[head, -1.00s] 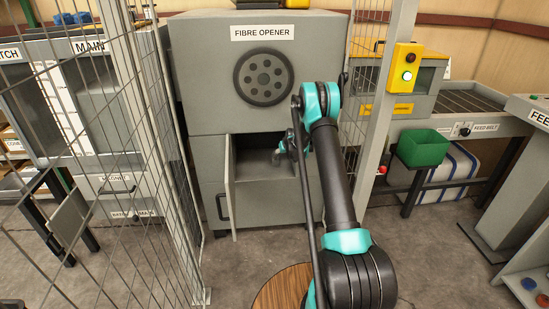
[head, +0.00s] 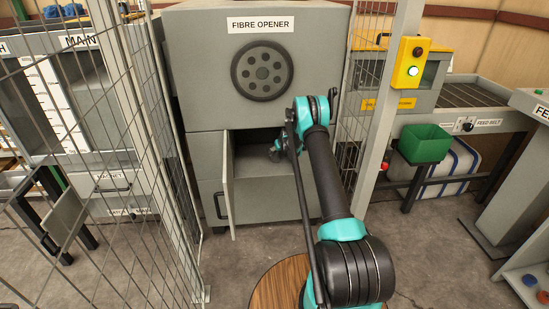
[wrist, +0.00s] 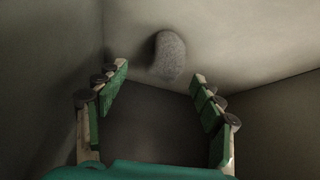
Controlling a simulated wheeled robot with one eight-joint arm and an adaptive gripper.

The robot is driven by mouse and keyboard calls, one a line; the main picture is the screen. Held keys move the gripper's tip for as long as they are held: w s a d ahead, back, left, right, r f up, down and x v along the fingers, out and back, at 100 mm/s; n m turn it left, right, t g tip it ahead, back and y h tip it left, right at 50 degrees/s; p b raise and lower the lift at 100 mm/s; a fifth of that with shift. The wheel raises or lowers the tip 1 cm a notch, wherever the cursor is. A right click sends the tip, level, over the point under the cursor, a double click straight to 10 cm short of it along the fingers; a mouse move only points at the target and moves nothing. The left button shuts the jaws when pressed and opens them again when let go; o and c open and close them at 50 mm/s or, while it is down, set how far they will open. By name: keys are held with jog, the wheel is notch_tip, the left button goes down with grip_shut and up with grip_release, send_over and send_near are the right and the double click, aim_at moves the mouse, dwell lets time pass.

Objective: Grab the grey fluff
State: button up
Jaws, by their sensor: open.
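The grey fluff (wrist: 170,57) is a small rounded clump in the wrist view, lying on a pale surface inside the machine's compartment. It sits ahead of my gripper (wrist: 160,82), a little above the line between the fingertips. My gripper is open, its green-padded fingers spread wide with nothing between them. The fluff is apart from both fingers. In the head view my gripper (head: 277,150) is inside the open compartment of the fibre opener (head: 208,100), mostly hidden by my arm. The fluff cannot be made out there.
The compartment walls stand close on both sides in the wrist view. The compartment's door (head: 229,185) hangs open on the left. A mesh fence (head: 120,190) stands to the left, and a post with a yellow box (head: 408,63) to the right.

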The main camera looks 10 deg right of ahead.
aim_at(275, 154)
jog(key=shift+a+x, duration=0.2)
jog(key=shift+x, duration=1.15)
jog(key=shift+a+x, duration=0.2)
jog(key=shift+x, duration=1.1)
jog(key=shift+s, duration=0.1)
jog(key=shift+c, duration=0.4)
jog(key=c, duration=1.1)
jog(key=shift+r, duration=0.25)
